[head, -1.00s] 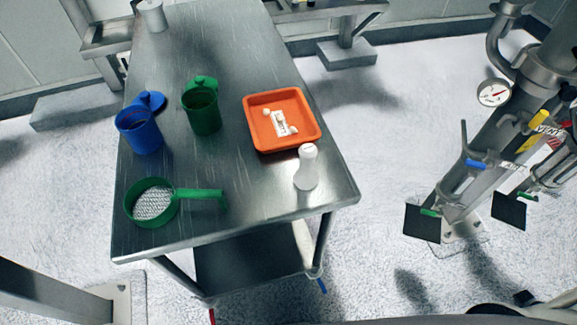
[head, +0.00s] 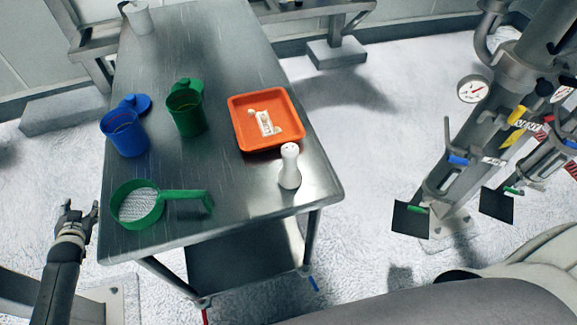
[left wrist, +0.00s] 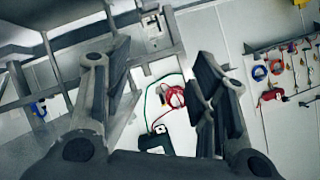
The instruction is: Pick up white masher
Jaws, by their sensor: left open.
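The white masher (head: 289,167) stands upright on the metal table, near its front right edge, just in front of the orange tray. It is a smooth white piece with a rounded top and a wider base. My left gripper (head: 81,208) is off the table's left edge, near the front left corner, far from the masher. Its fingers are spread and empty; they also show apart in the left wrist view (left wrist: 160,52), with no masher between them. My right gripper is not in view.
The orange tray (head: 236,126) holds small white pieces. A green sieve (head: 160,214) with a handle lies at the table's front left. A blue container (head: 126,139) and a green container (head: 187,117) stand behind it. A grey cup (head: 138,20) stands at the far end. The front middle is clear.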

